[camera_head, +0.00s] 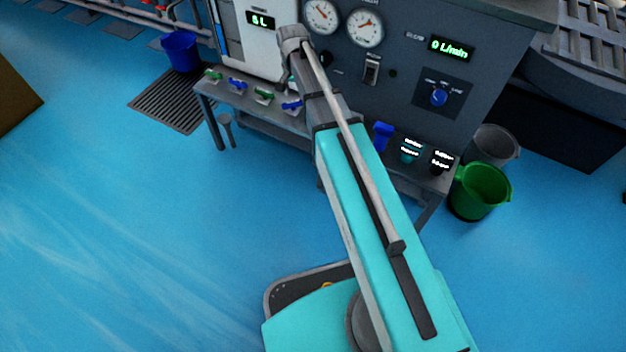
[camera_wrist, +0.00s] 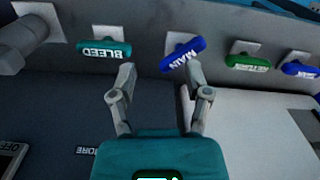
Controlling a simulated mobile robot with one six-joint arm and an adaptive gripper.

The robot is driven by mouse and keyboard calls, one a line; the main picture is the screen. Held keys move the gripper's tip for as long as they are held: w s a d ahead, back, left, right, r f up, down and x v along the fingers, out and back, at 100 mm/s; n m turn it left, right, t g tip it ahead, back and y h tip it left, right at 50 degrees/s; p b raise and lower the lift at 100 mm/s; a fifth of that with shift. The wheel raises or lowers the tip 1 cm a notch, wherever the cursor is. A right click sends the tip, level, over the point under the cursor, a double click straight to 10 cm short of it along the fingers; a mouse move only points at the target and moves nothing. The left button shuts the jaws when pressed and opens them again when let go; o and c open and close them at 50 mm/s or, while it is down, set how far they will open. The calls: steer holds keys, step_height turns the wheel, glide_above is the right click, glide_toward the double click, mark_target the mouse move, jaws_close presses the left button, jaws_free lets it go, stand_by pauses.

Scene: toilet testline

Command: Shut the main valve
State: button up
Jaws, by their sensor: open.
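The main valve's blue handle (camera_wrist: 183,54), lettered MAIN, is near the top middle of the wrist view. It sits slantwise in front of a pale square plate. My gripper (camera_wrist: 160,74) is open, with its fingers spread below the handle in the picture. The right fingertip is close to the handle, and I cannot tell whether they touch. Nothing is between the fingers. In the head view my arm reaches up to the panel and covers part of the valve row; the gripper itself is not clearly seen there.
A teal BLEED handle (camera_wrist: 104,49) is left of the main handle, and a green handle (camera_wrist: 248,62) and another blue handle (camera_wrist: 300,69) are right. A grey pipe fitting (camera_wrist: 22,42) juts out at left.

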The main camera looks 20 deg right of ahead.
steer(key=s+f+n+b, duration=0.7)
steer(key=s+f+b, duration=0.9)
steer(key=s, duration=0.4)
steer(key=shift+s+a+f+b, duration=0.2)
steer(key=shift+s+f+b, duration=0.2)
steer(key=shift+f, duration=0.3)
step_height(320, 180, up, 22)
steer(key=m+p, duration=1.8)
steer(key=p, duration=0.4)
glide_above(293, 102)
steer(key=shift+w, duration=0.1)
steer(key=shift+f, duration=0.2)
step_height(293, 102, down, 13)
steer(key=b, duration=1.3)
steer(key=shift+f+b, duration=0.15)
steer(key=shift+b, duration=0.2)
